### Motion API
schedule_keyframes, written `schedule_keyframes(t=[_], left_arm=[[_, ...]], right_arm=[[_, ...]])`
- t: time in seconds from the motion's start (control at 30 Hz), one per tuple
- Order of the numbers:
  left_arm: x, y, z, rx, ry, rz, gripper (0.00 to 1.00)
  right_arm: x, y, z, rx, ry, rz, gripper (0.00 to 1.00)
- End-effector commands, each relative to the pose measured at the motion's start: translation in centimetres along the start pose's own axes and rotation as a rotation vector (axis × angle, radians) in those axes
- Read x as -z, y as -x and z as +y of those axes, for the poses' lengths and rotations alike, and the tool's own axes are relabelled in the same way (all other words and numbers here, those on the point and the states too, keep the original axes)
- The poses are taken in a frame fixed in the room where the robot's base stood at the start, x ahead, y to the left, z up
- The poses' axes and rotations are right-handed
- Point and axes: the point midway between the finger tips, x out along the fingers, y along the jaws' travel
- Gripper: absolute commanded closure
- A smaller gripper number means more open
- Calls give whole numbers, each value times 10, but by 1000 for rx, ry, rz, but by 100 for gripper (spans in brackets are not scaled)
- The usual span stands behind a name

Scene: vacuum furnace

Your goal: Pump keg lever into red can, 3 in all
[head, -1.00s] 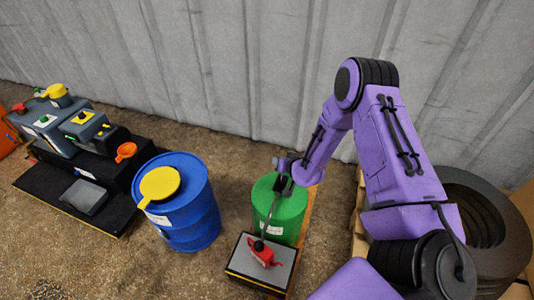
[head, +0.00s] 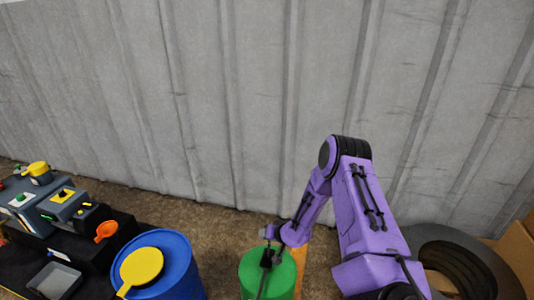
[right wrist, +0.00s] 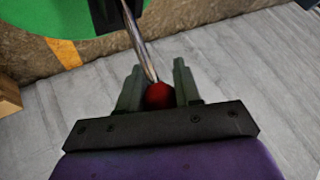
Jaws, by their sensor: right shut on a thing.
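The green keg (head: 250,275) stands at the lower middle of the head view, its lower part cut off by the picture edge. It also shows at the top of the right wrist view (right wrist: 35,22). Its lever is a thin metal rod (right wrist: 139,42) with a red knob (right wrist: 159,96) at the end. My right gripper (head: 270,257) is above the keg in the head view. In the right wrist view its fingers (right wrist: 157,82) are shut around the red knob. The red can is out of view now. My left gripper is not in view.
A blue drum (head: 178,278) with a yellow round top piece (head: 141,267) stands left of the keg. A black bench with grey machines (head: 75,207) is farther left. Dark stacked rings (head: 458,262) lie at the right. A grey corrugated wall (head: 220,100) closes the back.

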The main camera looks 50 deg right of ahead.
Motion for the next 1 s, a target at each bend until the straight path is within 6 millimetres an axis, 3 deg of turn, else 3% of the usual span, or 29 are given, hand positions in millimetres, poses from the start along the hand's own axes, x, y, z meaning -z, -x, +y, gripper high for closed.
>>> schedule_keyframes(t=[0.03,0.1,0.43,0.8,1.0], left_arm=[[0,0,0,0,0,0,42],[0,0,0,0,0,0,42],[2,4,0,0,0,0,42],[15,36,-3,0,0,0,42],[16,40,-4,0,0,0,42]], right_arm=[[0,0,2,-3,0,1,60],[0,0,1,-3,0,1,42],[1,6,-1,-1,1,0,42],[3,88,-3,0,0,0,42],[0,105,0,-1,0,0,42]])
